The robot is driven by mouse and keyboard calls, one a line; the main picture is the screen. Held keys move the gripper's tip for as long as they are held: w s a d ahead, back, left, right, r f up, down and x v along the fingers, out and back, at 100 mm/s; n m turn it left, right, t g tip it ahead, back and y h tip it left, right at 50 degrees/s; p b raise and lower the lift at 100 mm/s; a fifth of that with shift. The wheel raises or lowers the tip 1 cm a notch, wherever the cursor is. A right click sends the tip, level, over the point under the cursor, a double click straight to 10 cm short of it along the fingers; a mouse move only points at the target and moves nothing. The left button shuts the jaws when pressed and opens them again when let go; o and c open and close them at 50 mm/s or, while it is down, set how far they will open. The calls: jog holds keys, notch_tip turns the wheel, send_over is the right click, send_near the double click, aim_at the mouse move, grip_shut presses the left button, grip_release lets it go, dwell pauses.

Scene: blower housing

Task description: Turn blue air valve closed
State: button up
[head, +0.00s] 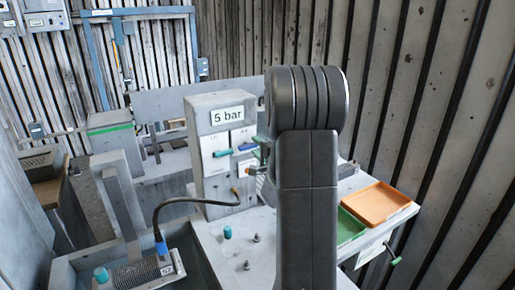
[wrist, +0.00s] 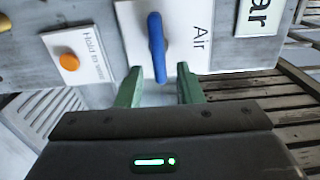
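The blue air valve handle (head: 247,147) is on the front of the grey panel block, under the "5 bar" label. In the head view it lies about level, pointing sideways. In the wrist view the blue handle (wrist: 157,47) stands upright in the picture beside the word "Air". My gripper (wrist: 159,76) is open, its two green fingers apart, with the handle's lower end lying in line with the gap between them. I cannot tell whether they touch it. In the head view my gripper (head: 260,157) is at the panel's right side, partly hidden by my arm.
A teal handle (head: 222,153) sits left of the blue one. An orange button (wrist: 69,63) marked "Hold to" is on the panel. A black hose (head: 170,203) runs from the panel to a blue connector. Orange (head: 375,202) and green (head: 349,226) trays lie at right.

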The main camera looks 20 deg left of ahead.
jog(key=b+v, duration=0.3)
jog(key=v, duration=1)
jog(key=shift+s+d, duration=0.25)
jog(key=shift+d, duration=0.05)
jog(key=shift+w+a, duration=0.1)
jog(key=p+x, duration=0.3)
jog(key=x, duration=1)
jog(key=shift+w+a, duration=0.2)
jog(key=shift+a, duration=0.05)
